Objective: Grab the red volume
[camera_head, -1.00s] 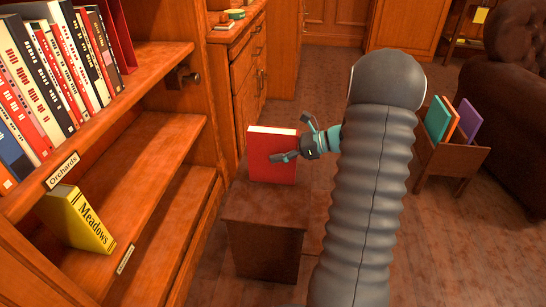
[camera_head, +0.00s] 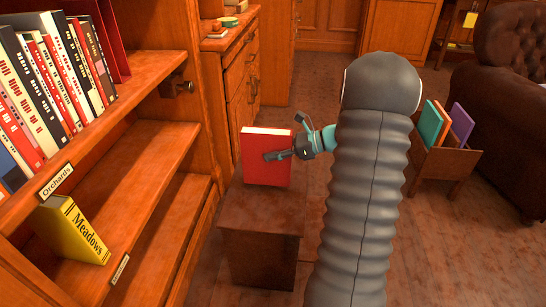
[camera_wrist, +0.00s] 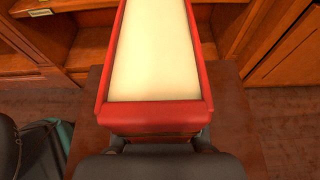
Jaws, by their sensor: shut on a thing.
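The red volume (camera_head: 267,170) stands upright at the back of a small wooden stool-like stand (camera_head: 262,212). I cannot tell whether its lower edge rests on the stand. My gripper (camera_head: 284,138) reaches it from the right and is shut on it, with one finger across the front cover and the other behind the book. In the wrist view the red volume (camera_wrist: 155,120) lies between the fingertips, its pale page edges facing up. The finger pads are mostly hidden below the book's near edge.
A wooden cabinet (camera_head: 240,85) stands behind the stand. A small rack (camera_head: 447,162) with colored books and a brown leather chair (camera_head: 508,130) are at right.

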